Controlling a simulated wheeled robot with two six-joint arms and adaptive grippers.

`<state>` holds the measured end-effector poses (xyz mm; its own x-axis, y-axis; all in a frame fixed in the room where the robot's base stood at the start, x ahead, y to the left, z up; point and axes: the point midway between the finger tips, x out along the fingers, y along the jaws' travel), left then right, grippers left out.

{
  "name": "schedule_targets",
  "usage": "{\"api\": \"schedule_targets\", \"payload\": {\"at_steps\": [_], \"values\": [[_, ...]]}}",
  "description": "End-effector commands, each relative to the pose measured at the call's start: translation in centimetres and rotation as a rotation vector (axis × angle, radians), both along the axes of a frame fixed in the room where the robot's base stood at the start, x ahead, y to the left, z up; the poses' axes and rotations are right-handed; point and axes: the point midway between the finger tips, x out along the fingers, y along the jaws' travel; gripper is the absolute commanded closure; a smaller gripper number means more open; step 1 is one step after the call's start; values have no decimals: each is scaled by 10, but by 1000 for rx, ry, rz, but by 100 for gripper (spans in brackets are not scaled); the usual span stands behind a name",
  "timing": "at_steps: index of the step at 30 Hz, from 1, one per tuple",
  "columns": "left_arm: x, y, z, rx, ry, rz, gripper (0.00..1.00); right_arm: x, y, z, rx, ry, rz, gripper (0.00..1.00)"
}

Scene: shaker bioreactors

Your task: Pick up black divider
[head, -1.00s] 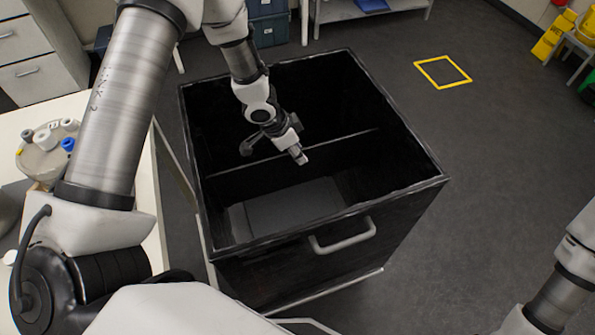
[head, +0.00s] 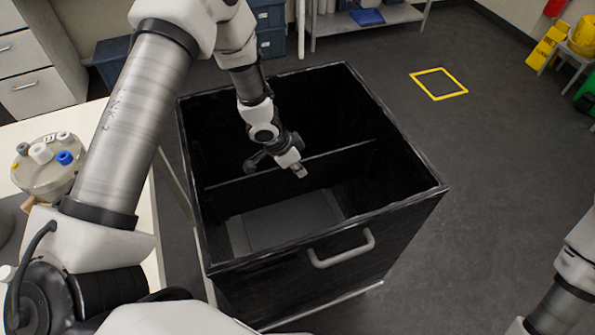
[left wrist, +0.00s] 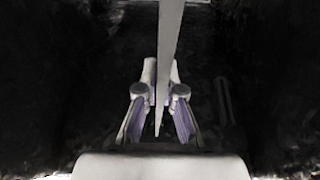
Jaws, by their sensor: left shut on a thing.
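The black divider (head: 335,163) is a thin dark panel standing upright across the inside of the black bin (head: 415,203). Its top edge shows as a thin line from the left wall to the right wall. My left gripper (head: 300,172) reaches down into the bin at the middle of this edge. In the left wrist view the divider (left wrist: 169,50) shows as a thin pale strip running between the two fingers. The left gripper (left wrist: 163,105) is shut on it. The arm and gripper hide part of the divider's edge. Part of my right arm shows at the lower right, its gripper out of frame.
The bin has high walls and a grey handle (head: 342,248) on its front. A table with a round holder of capped bottles (head: 50,165) is at left. A yellow floor square (head: 438,84) lies at the right, with clear floor around it.

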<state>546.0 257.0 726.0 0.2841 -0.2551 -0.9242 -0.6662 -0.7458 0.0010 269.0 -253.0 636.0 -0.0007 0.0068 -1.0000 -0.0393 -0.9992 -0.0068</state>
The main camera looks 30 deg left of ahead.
Motion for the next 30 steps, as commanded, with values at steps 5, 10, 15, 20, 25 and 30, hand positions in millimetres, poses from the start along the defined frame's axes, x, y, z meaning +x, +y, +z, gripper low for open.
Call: {"api": "schedule_targets", "payload": {"at_steps": [5,10,15,20,25,30], "values": [[1,0,26,0,-3,1,100,0,0,13,0,0,0,100],[1,0,65,-1,-3,1,100,0,0,36,0,0,0,100],[1,0,109,-1,-2,0,100,0,0,66,0,0,0,100],[1,0,149,-1,-2,0,100,0,0,96,0,0,0,100],[1,0,192,-1,-2,0,100,0,0,131,0,0,0,100],[1,0,233,-1,-2,0,100,0,0,165,0,0,0,100]]}}
